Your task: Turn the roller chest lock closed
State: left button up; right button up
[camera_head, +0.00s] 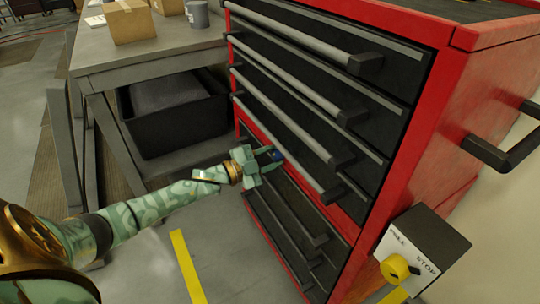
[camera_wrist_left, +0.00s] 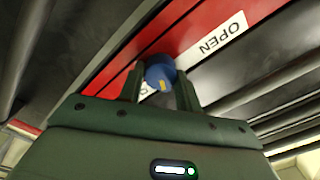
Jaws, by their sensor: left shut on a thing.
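The roller chest (camera_head: 455,95) is red with black drawers. Its lock is a blue round knob (camera_head: 277,155) on a red strip of the front between drawers. In the left wrist view the knob (camera_wrist_left: 160,72) shows a small yellow mark near its lower edge. My left gripper (camera_head: 268,160) is shut on the knob, with a finger on each side (camera_wrist_left: 160,85). A white OPEN label (camera_wrist_left: 220,39) lies to the upper right of the knob and reads upside down. My right gripper is out of view.
A grey workbench (camera_head: 150,50) with cardboard boxes (camera_head: 129,20) and a black bin (camera_head: 175,115) below stands left of the chest. Long grey drawer handles (camera_head: 290,85) jut out around the lock. A switch box (camera_head: 425,245) with a yellow knob is at lower right.

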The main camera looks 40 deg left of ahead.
pick_arm(q)
jog(key=m, duration=0.2)
jog(key=shift+a+m, duration=0.25)
jog(key=shift+m, duration=0.65)
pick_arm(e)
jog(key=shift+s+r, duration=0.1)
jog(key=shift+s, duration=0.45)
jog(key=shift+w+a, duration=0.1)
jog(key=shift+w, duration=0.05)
